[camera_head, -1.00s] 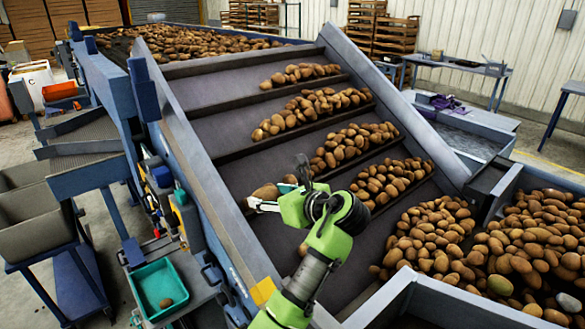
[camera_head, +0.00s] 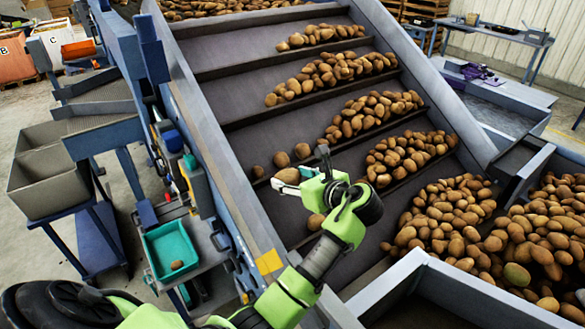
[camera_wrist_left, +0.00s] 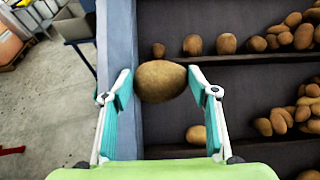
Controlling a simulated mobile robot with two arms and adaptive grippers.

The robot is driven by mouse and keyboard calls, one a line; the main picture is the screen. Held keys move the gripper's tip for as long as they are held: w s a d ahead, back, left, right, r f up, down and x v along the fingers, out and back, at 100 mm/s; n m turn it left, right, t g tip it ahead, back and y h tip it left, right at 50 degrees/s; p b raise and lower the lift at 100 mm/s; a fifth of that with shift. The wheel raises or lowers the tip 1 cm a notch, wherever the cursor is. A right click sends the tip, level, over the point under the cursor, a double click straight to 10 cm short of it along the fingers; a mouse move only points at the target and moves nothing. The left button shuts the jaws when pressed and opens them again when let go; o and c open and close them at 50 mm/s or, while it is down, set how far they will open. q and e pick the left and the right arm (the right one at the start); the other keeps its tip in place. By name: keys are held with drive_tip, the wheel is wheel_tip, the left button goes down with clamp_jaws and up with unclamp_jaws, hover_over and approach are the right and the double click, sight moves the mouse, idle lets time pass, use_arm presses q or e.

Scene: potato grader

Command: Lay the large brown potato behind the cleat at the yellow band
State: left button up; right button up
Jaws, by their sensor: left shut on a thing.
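My left gripper (camera_head: 303,172) is shut on the large brown potato (camera_head: 288,176), above the left part of the sloping dark belt (camera_head: 285,212). In the left wrist view the potato (camera_wrist_left: 161,81) sits between the two teal-padded fingertips, overlapping the belt's edge. The yellow band (camera_head: 269,262) is a patch on the belt's grey side rail, below and left of the gripper. Dark cleats (camera_head: 245,121) cross the belt. Another potato (camera_head: 316,221) lies lower on the belt, partly hidden by my gripper. My right gripper is not in view.
Potato rows (camera_head: 374,113) lie along the cleats towards the right. Small potatoes (camera_head: 302,151) lie just beyond my gripper. A big heap (camera_head: 445,221) fills the lower right. A teal tray (camera_head: 151,273) with one potato stands left of the rail (camera_head: 222,175).

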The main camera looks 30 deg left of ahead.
use_arm(q)
wheel_tip(320, 180, down, 2)
drive_tip(key=shift+s, duration=0.15)
drive_tip(key=shift+f+b, duration=2.25)
drive_tip(key=shift+f, duration=4.05)
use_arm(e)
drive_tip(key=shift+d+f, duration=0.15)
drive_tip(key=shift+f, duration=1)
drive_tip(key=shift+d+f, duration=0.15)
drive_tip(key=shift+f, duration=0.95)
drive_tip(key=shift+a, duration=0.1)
use_arm(q)
drive_tip(key=o, duration=1.2)
drive_tip(key=shift+o, duration=0.5)
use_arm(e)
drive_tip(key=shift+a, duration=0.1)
use_arm(q)
drive_tip(key=shift+f, duration=0.1)
drive_tip(key=shift+d, duration=0.1)
